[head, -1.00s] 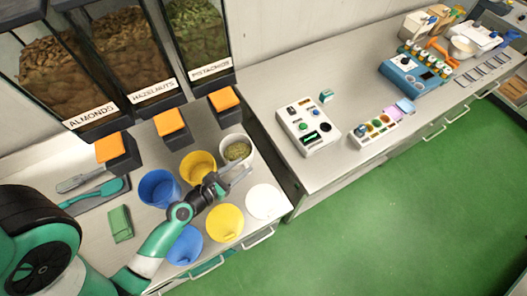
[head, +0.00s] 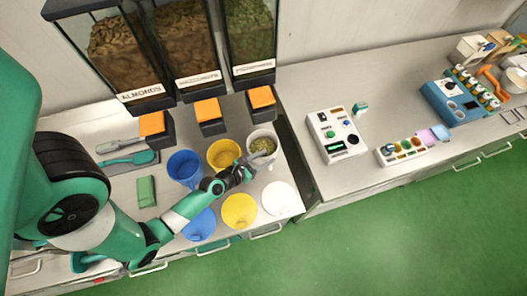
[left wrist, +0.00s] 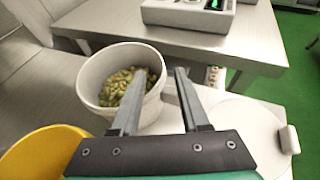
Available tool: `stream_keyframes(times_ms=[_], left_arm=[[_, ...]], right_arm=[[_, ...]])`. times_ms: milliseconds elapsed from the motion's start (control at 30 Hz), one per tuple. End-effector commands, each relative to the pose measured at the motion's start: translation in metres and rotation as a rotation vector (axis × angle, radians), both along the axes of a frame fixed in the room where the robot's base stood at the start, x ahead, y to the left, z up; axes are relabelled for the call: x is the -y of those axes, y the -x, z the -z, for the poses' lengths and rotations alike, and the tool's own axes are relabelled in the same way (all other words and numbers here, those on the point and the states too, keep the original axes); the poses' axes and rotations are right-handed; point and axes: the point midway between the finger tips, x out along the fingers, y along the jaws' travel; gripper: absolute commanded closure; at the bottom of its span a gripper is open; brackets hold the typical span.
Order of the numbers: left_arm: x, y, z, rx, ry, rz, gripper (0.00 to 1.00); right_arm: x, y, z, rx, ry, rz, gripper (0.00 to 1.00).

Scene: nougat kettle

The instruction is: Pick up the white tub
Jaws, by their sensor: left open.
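The white tub (head: 262,146) stands upright on the counter below the pistachio dispenser, at the right end of a row of tubs, with green nuts inside. It also shows in the left wrist view (left wrist: 90,82), open at the top. My left gripper (head: 262,160) is open and empty at the tub's near side. In the left wrist view its fingers (left wrist: 160,72) lie either side of the tub's right wall in the picture: the left finger overlaps the tub, the right one is just past it. I cannot tell whether either touches. My right gripper is not in view.
A yellow tub (head: 223,154) and a blue tub (head: 185,168) stand left of the white tub. White (head: 278,198), yellow (head: 239,211) and blue (head: 199,224) lids lie in front. Orange-topped dispenser outlets (head: 261,98) jut out behind. A gap separates this counter from the right one.

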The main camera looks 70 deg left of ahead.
Motion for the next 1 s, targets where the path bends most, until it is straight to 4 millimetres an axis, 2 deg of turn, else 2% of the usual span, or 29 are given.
stream_keyframes(times_ms=[100, 200, 433, 467, 700, 1000], left_arm=[[-0.009, -0.02, 0.009, 0.003, -0.002, 0.001, 0.55], [-0.012, -0.03, 0.013, 0.002, -0.001, 0.001, 0.55], [-0.013, -0.031, 0.013, 0.001, 0.0, 0.0, 0.55], [-0.013, -0.031, 0.013, 0.001, 0.0, 0.0, 0.58], [-0.013, -0.031, 0.013, 0.0, 0.0, 0.0, 1.0], [-0.013, -0.031, 0.014, -0.001, 0.001, 0.001, 1.0]], right_arm=[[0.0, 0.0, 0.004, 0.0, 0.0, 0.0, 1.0], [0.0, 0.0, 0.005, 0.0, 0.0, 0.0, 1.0], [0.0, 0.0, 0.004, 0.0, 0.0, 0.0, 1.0], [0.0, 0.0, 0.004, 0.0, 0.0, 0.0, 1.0], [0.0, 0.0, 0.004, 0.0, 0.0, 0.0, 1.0], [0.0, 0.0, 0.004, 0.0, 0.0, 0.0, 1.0]])
